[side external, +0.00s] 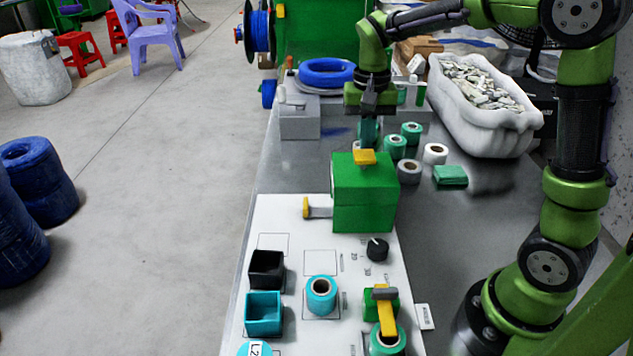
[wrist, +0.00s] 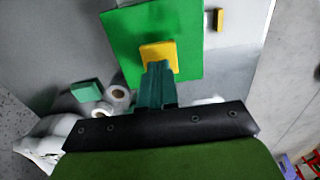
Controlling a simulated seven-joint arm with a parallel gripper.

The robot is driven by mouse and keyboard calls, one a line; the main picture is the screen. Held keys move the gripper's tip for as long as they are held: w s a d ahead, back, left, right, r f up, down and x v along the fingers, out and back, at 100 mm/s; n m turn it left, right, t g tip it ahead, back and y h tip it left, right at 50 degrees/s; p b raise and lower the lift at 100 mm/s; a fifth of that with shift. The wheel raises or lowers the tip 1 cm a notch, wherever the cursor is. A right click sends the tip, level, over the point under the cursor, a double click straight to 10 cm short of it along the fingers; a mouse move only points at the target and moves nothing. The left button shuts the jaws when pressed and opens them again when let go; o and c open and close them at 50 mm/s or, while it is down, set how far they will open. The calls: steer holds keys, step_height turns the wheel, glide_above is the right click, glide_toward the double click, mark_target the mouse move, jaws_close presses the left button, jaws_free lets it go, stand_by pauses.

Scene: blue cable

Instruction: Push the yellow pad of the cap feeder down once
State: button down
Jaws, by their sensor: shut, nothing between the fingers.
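The cap feeder is a green box (side external: 364,200) standing at the back of the white board. Its yellow pad (side external: 364,157) sits on top. In the wrist view the green top (wrist: 118,30) and the yellow pad (wrist: 150,50) lie just beyond my fingertips. My gripper (side external: 368,146) is shut and empty, fingers pointing down, at the pad's far side in the side view. In the wrist view the tips of my gripper (wrist: 158,66) overlap the pad's near edge. I cannot tell whether they touch it.
A yellow-tipped spout (side external: 307,207) sticks out left of the feeder. Tape rolls (side external: 409,171) and a green block (side external: 450,175) lie behind it to the right, near a white tub (side external: 470,130). In front are a black box (side external: 267,269), a teal box (side external: 263,314) and a black knob (side external: 377,249).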

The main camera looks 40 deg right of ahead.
mark_target(365, 154)
steer(key=shift+f, duration=1.6)
steer(key=shift+r, duration=3.55)
